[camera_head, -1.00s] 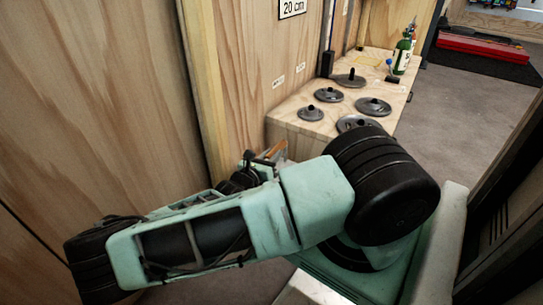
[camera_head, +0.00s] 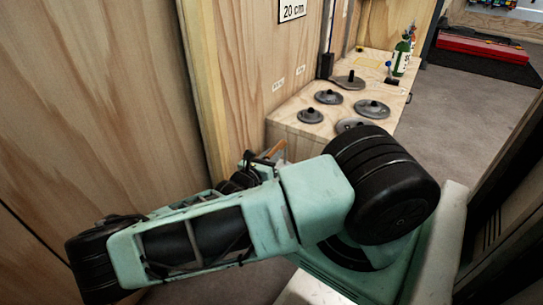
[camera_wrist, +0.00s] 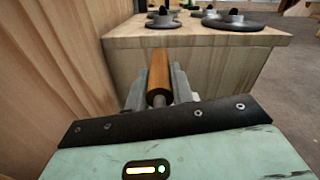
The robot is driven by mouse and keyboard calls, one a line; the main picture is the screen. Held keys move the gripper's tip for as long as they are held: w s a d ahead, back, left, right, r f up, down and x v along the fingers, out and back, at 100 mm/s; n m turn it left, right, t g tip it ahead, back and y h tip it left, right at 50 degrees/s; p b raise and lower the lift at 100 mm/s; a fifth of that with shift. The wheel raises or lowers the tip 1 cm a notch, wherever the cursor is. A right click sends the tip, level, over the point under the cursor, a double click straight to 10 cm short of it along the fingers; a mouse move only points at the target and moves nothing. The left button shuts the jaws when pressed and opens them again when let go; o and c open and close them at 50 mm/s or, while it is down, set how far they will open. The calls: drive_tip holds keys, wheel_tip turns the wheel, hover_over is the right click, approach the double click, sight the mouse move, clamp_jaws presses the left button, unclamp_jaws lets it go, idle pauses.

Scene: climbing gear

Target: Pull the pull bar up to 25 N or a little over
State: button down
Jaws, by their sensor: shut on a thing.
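The pull bar (camera_wrist: 158,74) is a round orange-brown wooden bar, seen in the wrist view between the jaws of my gripper (camera_wrist: 160,88). The jaws are shut on it, one grey finger on each side. The bar points away toward the wooden bench. In the head view only a small orange-brown piece of the bar (camera_head: 276,150) shows beyond my forearm, and my gripper (camera_head: 262,160) is mostly hidden behind my arm. What the bar is attached to is hidden, and no force reading can be made out.
A wooden bench (camera_head: 290,137) with several dark discs (camera_head: 328,97) stands close beyond the bar. A green bottle (camera_head: 402,58) is at its back. A plywood wall (camera_head: 100,90) runs close along the left. Grey floor (camera_head: 470,110) is open at the right.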

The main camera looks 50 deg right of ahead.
drive_tip(key=shift+s+r+p, duration=0.1)
drive_tip(key=shift+r+p, duration=2.1)
drive_tip(key=shift+p, duration=0.15)
idle(1.0)
idle(0.4)
drive_tip(key=shift+f+b, duration=1.25)
drive_tip(key=shift+f, duration=1.6)
drive_tip(key=c, duration=1.1)
unclamp_jaws()
drive_tip(key=shift+a, duration=0.1)
drive_tip(key=a+p, duration=0.2)
drive_tip(key=a, duration=0.3)
drive_tip(key=s+a+p, duration=0.1)
drive_tip(key=a+p, duration=0.1)
drive_tip(key=a, duration=0.4)
drive_tip(key=a+p, duration=0.2)
drive_tip(key=a, duration=0.4)
drive_tip(key=shift+s+a, duration=0.1)
drive_tip(key=shift+s, duration=0.05)
